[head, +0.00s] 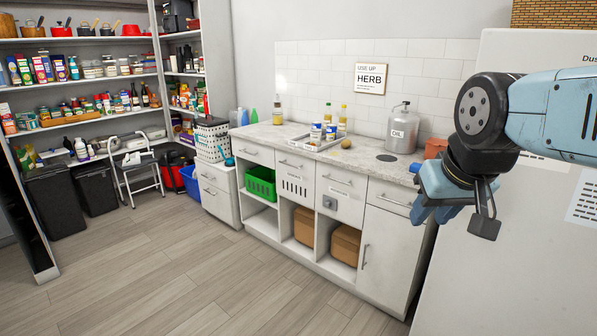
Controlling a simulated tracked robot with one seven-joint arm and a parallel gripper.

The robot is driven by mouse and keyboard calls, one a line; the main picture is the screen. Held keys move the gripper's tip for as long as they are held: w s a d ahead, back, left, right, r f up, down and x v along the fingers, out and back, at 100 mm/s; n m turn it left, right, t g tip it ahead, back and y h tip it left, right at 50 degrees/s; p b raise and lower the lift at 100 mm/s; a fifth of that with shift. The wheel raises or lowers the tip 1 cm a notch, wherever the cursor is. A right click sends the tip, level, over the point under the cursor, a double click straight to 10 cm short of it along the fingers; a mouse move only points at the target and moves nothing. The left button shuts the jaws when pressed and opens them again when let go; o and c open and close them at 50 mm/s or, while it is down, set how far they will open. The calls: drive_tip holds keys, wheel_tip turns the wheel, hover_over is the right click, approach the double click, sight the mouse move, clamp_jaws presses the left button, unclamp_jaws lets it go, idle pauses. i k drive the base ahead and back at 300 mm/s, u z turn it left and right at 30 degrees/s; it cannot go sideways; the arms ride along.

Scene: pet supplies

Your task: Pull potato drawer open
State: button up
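A white counter unit stands along the back wall with a row of closed top drawers with bar handles. Below them, one closed front has vertical slots (293,187). The closed front to its right (347,207) carries a small grey plate (328,203). No potato label is readable, so I cannot tell which one is the potato drawer. My gripper (430,198), with blue fingers, hangs at the right in front of the unit's right end, apart from the slotted and plated fronts. It looks empty; its finger gap is not clear.
The countertop holds a tray (314,146) with cans, a brown round item (345,144), bottles and an oil canister (402,130). A green basket (261,183) and brown boxes (345,243) sit in open cubbies. A white fridge-like body (500,270) stands right. The wooden floor in front is clear.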

sight(348, 187)
drive_tip(key=z, duration=0.1)
drive_tip(key=i, duration=0.6)
drive_tip(key=u, duration=0.95)
drive_tip(key=i, duration=0.95)
drive_tip(key=z, duration=1.5)
drive_tip(key=k, duration=0.9)
drive_tip(key=z, duration=0.15)
